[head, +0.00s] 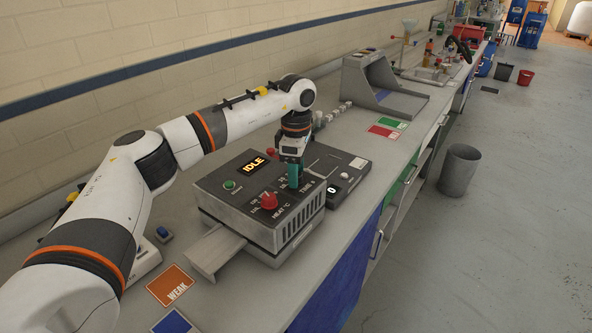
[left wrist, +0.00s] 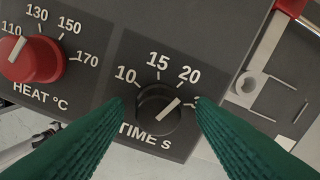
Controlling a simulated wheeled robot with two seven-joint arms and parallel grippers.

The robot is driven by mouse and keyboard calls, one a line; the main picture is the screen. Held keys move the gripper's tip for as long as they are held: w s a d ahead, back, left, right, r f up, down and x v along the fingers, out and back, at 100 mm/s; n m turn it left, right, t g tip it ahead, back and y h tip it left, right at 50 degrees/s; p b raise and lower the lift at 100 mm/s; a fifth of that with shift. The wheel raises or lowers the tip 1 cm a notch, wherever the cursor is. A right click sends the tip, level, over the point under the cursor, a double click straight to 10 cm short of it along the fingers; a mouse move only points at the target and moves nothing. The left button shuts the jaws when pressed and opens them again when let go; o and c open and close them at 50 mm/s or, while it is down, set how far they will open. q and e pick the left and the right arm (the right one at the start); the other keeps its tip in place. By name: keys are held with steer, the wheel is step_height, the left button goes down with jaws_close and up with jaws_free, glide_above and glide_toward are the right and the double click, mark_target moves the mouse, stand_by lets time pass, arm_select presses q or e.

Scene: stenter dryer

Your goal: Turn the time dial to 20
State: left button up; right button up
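The time dial (left wrist: 158,109) is a dark round knob on the dryer's control panel. Its light pointer line slants to the upper right, near the 20 mark and slightly to its right. Labels 10, 15 and 20 show above the dial; a further label at right is mostly hidden by a finger. My left gripper (head: 294,178) is over the dryer (head: 262,195) panel, pointing down. In the left wrist view its green fingers (left wrist: 157,106) are open, one on each side of the dial, with visible gaps. In the head view the gripper hides the dial. My right gripper is not in view.
A red heat knob (head: 269,200) is left of the time dial, pointing near 110. The display (head: 254,166) reads IDLE, with a green button (head: 229,184) below it. A flat black device (head: 345,177) stands right of the dryer. An orange WEAK card (head: 172,286) lies in front.

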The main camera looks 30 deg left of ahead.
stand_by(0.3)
arm_select(q)
steer(key=shift+r, duration=0.3)
step_height(320, 180, up, 11)
steer(key=shift+r+b, duration=0.15)
steer(key=shift+b, duration=1)
steer(key=shift+r, duration=0.1)
